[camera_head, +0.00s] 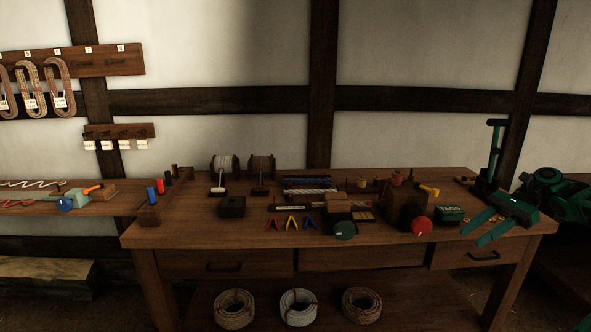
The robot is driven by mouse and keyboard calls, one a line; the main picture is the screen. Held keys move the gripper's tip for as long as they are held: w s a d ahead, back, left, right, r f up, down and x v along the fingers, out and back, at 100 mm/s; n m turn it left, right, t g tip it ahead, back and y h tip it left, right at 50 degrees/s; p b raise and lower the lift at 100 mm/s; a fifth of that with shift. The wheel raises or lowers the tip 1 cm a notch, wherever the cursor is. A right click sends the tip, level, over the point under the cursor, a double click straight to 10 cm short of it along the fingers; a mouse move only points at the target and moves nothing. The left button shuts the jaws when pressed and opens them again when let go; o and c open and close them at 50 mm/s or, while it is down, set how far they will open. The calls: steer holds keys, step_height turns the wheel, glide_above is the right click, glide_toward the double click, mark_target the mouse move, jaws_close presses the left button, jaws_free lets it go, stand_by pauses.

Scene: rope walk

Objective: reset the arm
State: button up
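My gripper (470,239) is at the right end of the workbench (240,236) in the head view. It is dark green, and its two straight fingers point left and toward the front edge. The fingers are apart with nothing between them, so it is open and empty. My arm (560,200) comes in from the right edge, folded low beside the bench. I cannot tell how far the fingers are above the bench top.
A green tin (450,214) stands just left of my fingers, near a red knob (421,226). Spools, tools and small blocks crowd the bench's middle. Rope coils (298,307) lie on the lower shelf. The bench's front left top is clear.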

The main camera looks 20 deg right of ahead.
steer(key=a+f+n+g+h, duration=0.2)
steer(key=a+n+g+h, duration=0.35)
steer(key=a, duration=1.55)
steer(key=s+a+r+n+t+h, duration=0.1)
steer(key=s+a+n+t+h, duration=0.1)
steer(key=s, duration=0.8)
steer(key=s+a+r+n+t+h, duration=0.1)
steer(key=s+a+n+h, duration=0.3)
steer(key=s, duration=0.7)
steer(key=shift+a+r+n+t, duration=0.15)
steer(key=shift+r+n+t, duration=0.15)
steer(key=shift+n+t, duration=0.45)
